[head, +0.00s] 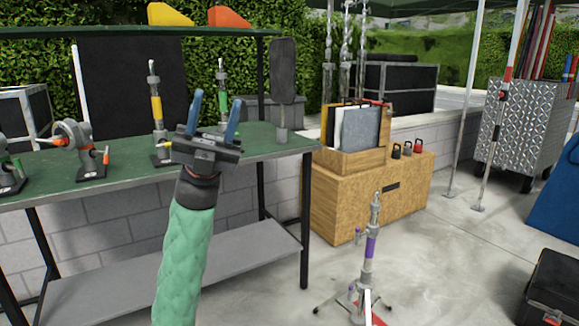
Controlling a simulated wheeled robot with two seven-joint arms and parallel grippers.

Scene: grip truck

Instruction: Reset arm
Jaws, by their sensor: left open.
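My left gripper (212,118) is raised in front of the green-topped table, at the end of my green-sleeved arm. Its two blue fingers stand apart and point up, and nothing is between them. In the picture it overlaps the table top; I cannot tell how far in front of it the gripper is. My right gripper does not show.
The table (120,165) carries a yellow stand (155,105), a green stand (222,90) and a grey-orange device (75,145). A wooden crate (365,205) stands right of it. A purple-banded stand (370,245) is on the floor.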

